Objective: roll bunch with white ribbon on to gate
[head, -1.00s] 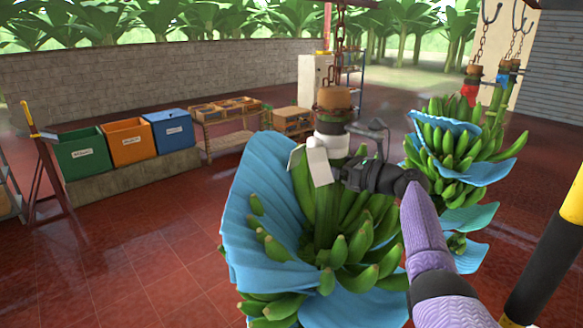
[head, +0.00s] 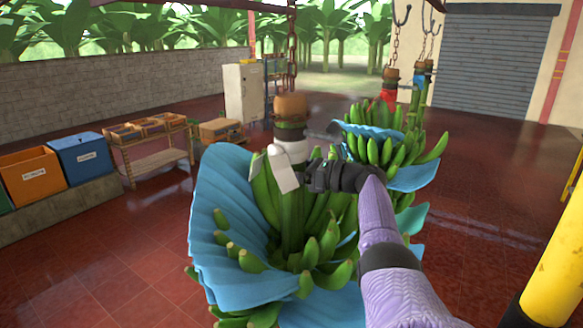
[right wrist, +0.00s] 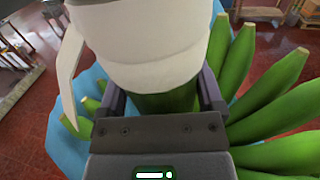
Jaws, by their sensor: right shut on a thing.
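The bunch with the white ribbon (head: 283,170) hangs upright in front of me, with green bananas (head: 318,250) and blue sheets (head: 225,215) between its hands. Its stem top (head: 291,107) is brown, below a chain. My right gripper (head: 308,178) is shut on the stem at the ribbon. In the right wrist view the white ribbon (right wrist: 140,45) wraps the stem just above the jaws (right wrist: 158,100), which stand on both sides of it. My left gripper is out of view. I cannot make out a gate for certain.
Other bunches with blue sheets (head: 385,150) hang close behind, one with a red ribbon (head: 388,97). A yellow and black post (head: 552,265) stands close at the right. Orange (head: 32,175) and blue (head: 85,158) bins are at the left. Open red floor lies to the right.

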